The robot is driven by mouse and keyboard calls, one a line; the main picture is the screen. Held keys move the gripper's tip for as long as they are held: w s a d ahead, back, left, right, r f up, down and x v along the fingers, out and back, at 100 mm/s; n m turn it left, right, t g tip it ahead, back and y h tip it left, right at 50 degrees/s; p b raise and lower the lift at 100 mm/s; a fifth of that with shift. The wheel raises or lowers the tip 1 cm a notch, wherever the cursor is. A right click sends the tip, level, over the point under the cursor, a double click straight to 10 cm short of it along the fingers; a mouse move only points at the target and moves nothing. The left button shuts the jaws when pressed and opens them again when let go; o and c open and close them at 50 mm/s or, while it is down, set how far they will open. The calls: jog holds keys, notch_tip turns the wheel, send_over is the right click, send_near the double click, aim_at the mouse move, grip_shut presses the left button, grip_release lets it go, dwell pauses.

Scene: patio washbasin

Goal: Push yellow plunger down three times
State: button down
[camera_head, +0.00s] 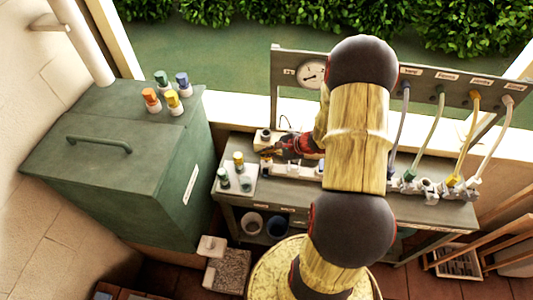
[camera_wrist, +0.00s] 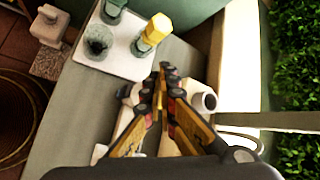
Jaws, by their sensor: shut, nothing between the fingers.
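A yellow-topped piece (camera_head: 238,158) stands upright on a white tray (camera_head: 232,190) at the left end of the grey bench. It also shows in the wrist view (camera_wrist: 154,30), above my fingertips in the picture. Another yellow-capped bottle (camera_head: 172,101) stands on the green bin. I cannot tell from its shape alone which one is the plunger. My gripper (camera_head: 262,152) is shut and empty, just right of the tray. In the wrist view its fingertips (camera_wrist: 165,68) are together, beside the tray and apart from the yellow-topped piece.
Orange, green and blue capped bottles (camera_head: 151,99) stand on the green bin (camera_head: 110,150). A panel with a gauge (camera_head: 311,73) and hoses backs the bench.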

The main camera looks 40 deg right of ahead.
jog(key=shift+f, duration=0.1)
dwell(0.5)
jog(key=shift+f+b, duration=0.35)
jog(key=shift+b, duration=0.3)
jog(key=shift+f+b, duration=0.7)
jog(key=shift+b, duration=0.1)
dwell(0.7)
jog(key=shift+r, duration=0.1)
jog(key=shift+r+p, duration=0.7)
jog(key=shift+r, duration=0.4)
jog(key=shift+r+p, duration=1.65)
jog(key=shift+r, duration=1.4)
